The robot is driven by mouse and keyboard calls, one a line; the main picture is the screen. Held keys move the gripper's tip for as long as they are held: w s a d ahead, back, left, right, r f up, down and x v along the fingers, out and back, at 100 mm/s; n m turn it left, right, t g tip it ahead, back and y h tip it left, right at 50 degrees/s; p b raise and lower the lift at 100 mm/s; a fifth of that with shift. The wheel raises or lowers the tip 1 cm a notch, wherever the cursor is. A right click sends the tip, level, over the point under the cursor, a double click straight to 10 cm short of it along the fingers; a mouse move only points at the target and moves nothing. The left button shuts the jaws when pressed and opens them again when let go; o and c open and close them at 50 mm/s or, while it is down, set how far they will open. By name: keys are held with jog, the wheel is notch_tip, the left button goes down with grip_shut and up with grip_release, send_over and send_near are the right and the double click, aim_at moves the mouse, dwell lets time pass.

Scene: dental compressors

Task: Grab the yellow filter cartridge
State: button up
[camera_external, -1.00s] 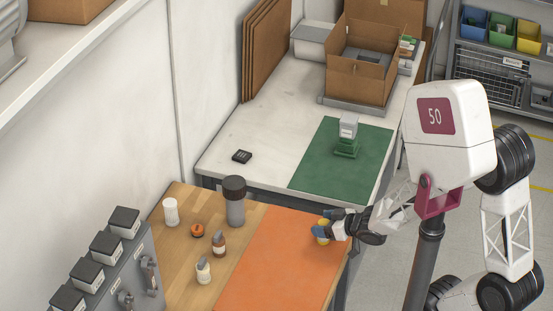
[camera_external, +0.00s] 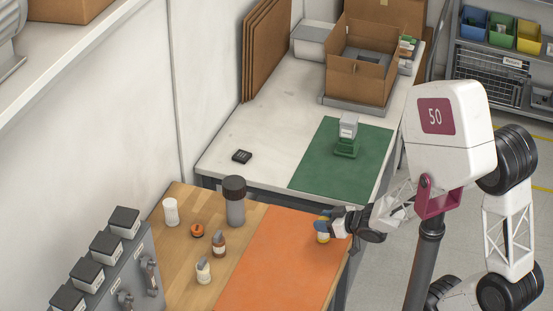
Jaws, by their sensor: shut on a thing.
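The yellow filter cartridge (camera_external: 322,237) is a small yellow and pale cylinder near the right edge of the orange mat (camera_external: 277,262). My gripper (camera_external: 322,228) reaches in from the right and is shut on the cartridge. The fingers hide part of its upper body. I cannot tell whether its bottom touches the mat or is slightly above it.
On the wood to the left stand a grey canister with a dark lid (camera_external: 235,203), a white cylinder (camera_external: 171,212), an orange ring-like part (camera_external: 197,231) and two small bottles (camera_external: 219,244). A green mat (camera_external: 368,158) with a green-and-grey device (camera_external: 347,135) lies behind.

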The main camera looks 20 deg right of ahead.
notch_tip(320, 180, up, 9)
dwell(0.5)
jog(key=shift+w, duration=0.1)
dwell(0.6)
